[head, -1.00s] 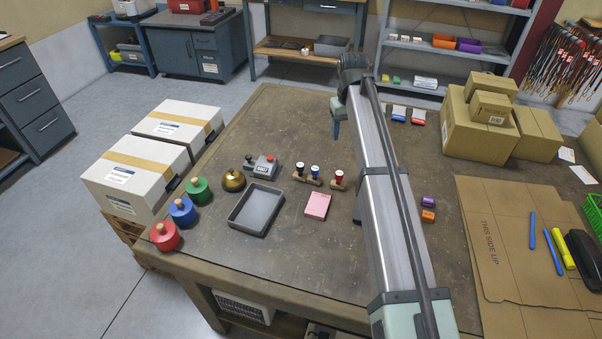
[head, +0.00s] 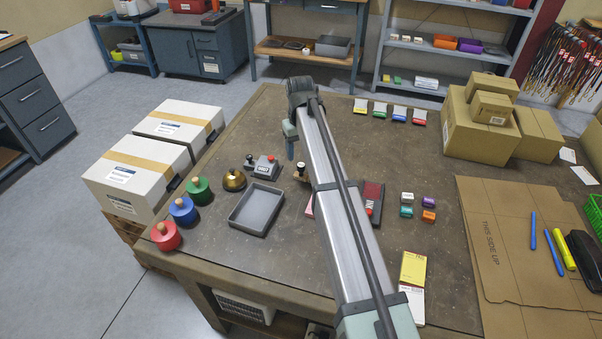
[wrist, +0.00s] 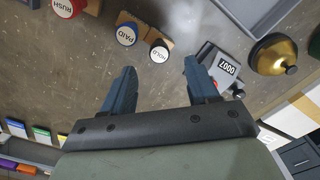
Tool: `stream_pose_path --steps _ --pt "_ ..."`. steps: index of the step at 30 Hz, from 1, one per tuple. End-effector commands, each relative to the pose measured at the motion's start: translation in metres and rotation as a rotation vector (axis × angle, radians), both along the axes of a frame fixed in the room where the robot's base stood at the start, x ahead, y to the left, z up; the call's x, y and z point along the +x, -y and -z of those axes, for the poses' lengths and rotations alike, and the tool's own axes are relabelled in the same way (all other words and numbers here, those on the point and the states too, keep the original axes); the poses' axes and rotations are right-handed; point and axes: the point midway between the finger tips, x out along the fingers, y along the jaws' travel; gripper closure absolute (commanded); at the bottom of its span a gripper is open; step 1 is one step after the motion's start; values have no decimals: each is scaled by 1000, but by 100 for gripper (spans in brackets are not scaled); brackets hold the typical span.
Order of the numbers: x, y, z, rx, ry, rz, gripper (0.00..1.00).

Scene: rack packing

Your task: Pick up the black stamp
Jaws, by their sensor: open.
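In the wrist view the black stamp (wrist: 159,50) has a round white top that seems to read HOLD. It lies ahead of my open, empty gripper (wrist: 160,68), roughly between the two blue fingertips and apart from them. A blue stamp marked PAID (wrist: 127,34) and a red stamp marked RUSH (wrist: 68,6) stand to its left; my arm hides them in the head view.
A grey numbering device (head: 264,168) stands close left of the black stamp. A brass bell (head: 233,180), a grey tray (head: 238,221) and green, blue and red knobbed pots (head: 182,210) are farther left. Cartons (head: 480,135) stand at the back right.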

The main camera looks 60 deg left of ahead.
Motion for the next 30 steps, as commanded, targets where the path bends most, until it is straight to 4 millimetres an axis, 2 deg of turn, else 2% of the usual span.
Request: stream_pose_path --steps 3,11,21,28,30 --pt "0 1 14 -1 0 0 40" --pt "0 1 28 0 0 0 40" --pt "0 3 67 -1 0 0 40" --pt "0 3 69 0 0 0 40" --pt "0 3 69 0 0 0 46"
